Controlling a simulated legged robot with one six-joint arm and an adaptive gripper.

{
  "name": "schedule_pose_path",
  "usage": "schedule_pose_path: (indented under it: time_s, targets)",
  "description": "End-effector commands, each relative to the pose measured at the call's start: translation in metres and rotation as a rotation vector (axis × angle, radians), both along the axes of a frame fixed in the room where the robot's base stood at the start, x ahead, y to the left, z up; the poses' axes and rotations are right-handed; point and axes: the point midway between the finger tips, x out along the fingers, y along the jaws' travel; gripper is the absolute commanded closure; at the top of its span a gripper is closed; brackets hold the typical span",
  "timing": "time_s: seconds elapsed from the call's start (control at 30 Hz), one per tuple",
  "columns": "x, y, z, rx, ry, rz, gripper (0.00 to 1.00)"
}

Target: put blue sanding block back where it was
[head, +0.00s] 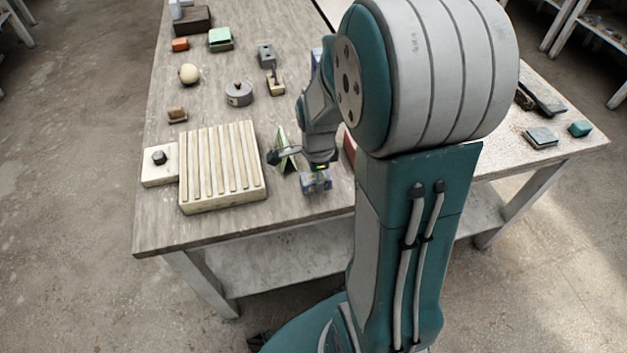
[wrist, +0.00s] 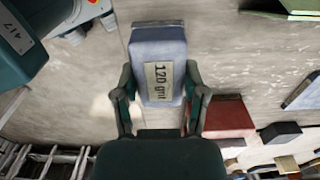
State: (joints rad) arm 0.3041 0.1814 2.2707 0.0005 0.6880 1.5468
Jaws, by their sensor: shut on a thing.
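The blue sanding block (wrist: 158,48) carries a pale label reading "120 grit" and fills the upper middle of the wrist view. My gripper (wrist: 161,97) is shut on it, with one finger on each side. In the head view the block (head: 316,187) shows below my gripper (head: 318,168), close to the front edge of the table. I cannot tell whether the block touches the tabletop. My arm hides part of the table behind it.
A green wedge-shaped piece (head: 284,148) stands just left of my gripper, with a ribbed cream board (head: 222,168) farther left. A red block (wrist: 229,117) lies right of my gripper in the wrist view. Several small items stand farther back on the wooden table (head: 160,225).

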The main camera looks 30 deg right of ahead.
Motion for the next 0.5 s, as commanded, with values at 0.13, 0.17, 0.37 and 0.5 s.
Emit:
schedule_pose_path:
  time_s: [0.13, 0.17, 0.37, 0.5]
  targets:
    - [0.007, -0.001, -0.009, 0.0, 0.001, 0.0, 0.98]
    - [0.009, -0.002, -0.011, 0.001, 0.002, 0.0, 0.98]
    - [0.011, -0.002, -0.039, 0.001, 0.002, 0.0, 0.98]
    - [0.011, -0.002, -0.044, 0.0, -0.001, 0.0, 0.98]
